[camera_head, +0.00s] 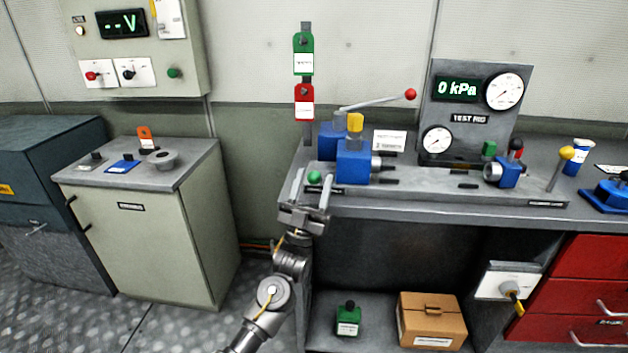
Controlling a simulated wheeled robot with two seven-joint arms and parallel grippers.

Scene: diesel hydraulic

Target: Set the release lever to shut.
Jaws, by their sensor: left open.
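A blue hand pump block (353,160) with a yellow cap stands at the left end of the grey bench. A green ball knob (314,177), which looks like the end of the release lever, sits low at its left side. The lever's arm and its shut mark cannot be made out. My left gripper (314,182) is open, with its fingers pointing up and away. In the picture one finger lies on each side of the green knob; contact cannot be told. My right gripper is out of view.
A long handle with a red ball (410,94) slants up behind the pump. The test rig panel (470,118) reads 0 kPa. A yellow-ball lever (566,153) stands farther right. Red and green tags (304,55) hang behind. A cabinet (150,235) stands left, past a floor gap.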

